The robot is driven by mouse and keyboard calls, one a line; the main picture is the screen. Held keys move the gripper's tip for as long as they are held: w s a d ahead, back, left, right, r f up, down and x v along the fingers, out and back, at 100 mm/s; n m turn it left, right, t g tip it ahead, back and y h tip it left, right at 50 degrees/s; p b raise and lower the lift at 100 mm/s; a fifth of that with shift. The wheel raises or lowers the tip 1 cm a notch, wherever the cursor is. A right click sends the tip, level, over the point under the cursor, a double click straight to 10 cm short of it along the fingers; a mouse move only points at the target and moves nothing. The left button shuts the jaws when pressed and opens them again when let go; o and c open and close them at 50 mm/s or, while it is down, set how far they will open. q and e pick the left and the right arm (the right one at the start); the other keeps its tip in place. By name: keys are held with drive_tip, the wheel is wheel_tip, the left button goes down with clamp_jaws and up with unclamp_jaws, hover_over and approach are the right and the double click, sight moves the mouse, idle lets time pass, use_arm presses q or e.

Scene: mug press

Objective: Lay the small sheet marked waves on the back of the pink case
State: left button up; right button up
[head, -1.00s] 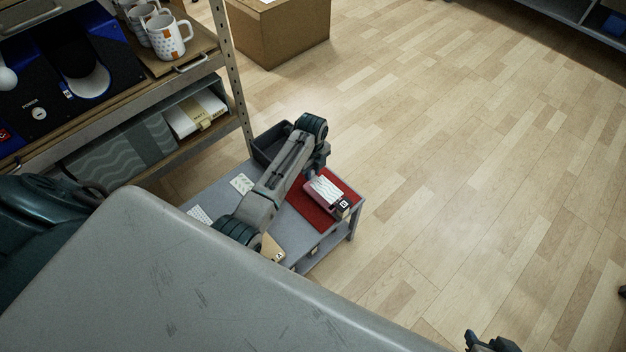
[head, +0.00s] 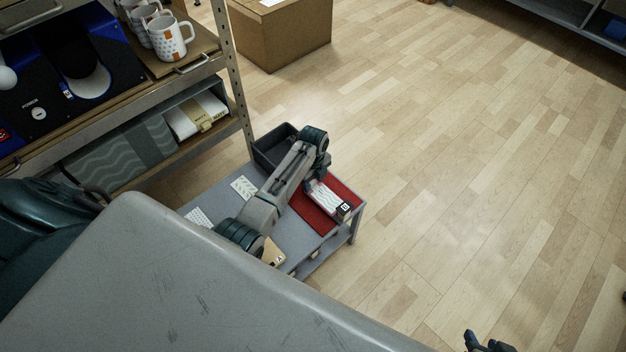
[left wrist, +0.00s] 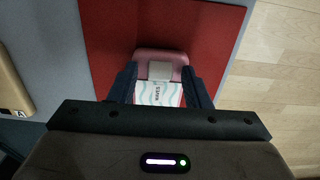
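The small white sheet marked waves (left wrist: 160,93), with teal wavy lines, is between the fingers of my left gripper (left wrist: 160,86) in the left wrist view. The fingers meet its two side edges, so the gripper looks shut on it. The pink case (left wrist: 160,56) lies under and beyond the sheet on a red mat (left wrist: 110,30). In the head view the sheet (head: 328,198) lies over the case, very close to or touching it; which one I cannot tell. My right gripper (head: 487,342) shows only partly at the bottom edge, away from the table.
The low grey table (head: 293,235) also bears a dark bin (head: 272,146), another patterned sheet (head: 243,188), a white dotted sheet (head: 199,218) and a tan case (head: 272,251). A shelf (head: 237,90) with mugs stands at the left. The floor at the right is clear.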

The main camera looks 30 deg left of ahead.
use_arm(q)
wheel_tip(320, 180, up, 12)
drive_tip(key=p, duration=0.3)
drive_tip(key=s+d+n+t, duration=0.1)
drive_tip(key=s+n+t, duration=0.2)
drive_tip(key=s+n, duration=1.1)
drive_tip(key=s+d+r+n+t, duration=0.1)
drive_tip(key=s+r+n, duration=0.2)
drive_tip(key=s, duration=0.5)
drive_tip(key=s+d+r+n+t, duration=0.1)
drive_tip(key=s+r+n, duration=0.2)
drive_tip(key=s, duration=0.6)
wheel_tip(320, 180, up, 3)
drive_tip(key=shift+f+n, duration=0.15)
drive_tip(key=shift+n, duration=0.25)
use_arm(e)
drive_tip(key=s+d+r+g+h, duration=0.1)
drive_tip(key=d+r+g, duration=0.1)
drive_tip(key=shift+s+r+g, duration=0.1)
drive_tip(key=shift+s+g, duration=0.2)
drive_tip(key=shift+s, duration=0.1)
drive_tip(key=shift+s+d, duration=0.1)
